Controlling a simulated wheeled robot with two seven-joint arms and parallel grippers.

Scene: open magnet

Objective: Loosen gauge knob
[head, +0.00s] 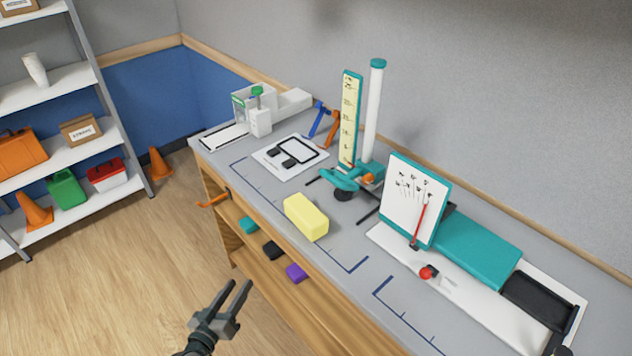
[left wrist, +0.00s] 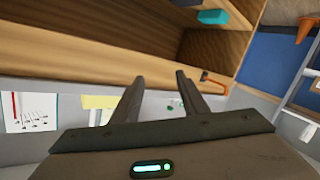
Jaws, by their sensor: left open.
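A tall gauge (head: 350,120) with a pale yellow scale plate and a white column (head: 374,110) stands on a teal base toward the back of the bench. A small orange knob (head: 369,179) shows low on its base; I cannot tell whether it is tight or loose. A red knob (head: 427,272) sits on the white board farther right. My left gripper (head: 236,286) is open and empty, in front of the bench and well apart from the gauge. Its two fingers also show in the left wrist view (left wrist: 160,92), with nothing between them.
A yellow block (head: 306,217) lies on the grey bench near its front edge. A chart panel (head: 416,198) stands right of the gauge. An orange handle (head: 214,200) sticks out from the bench front. Shelves (head: 62,155) stand at left. The floor before the bench is clear.

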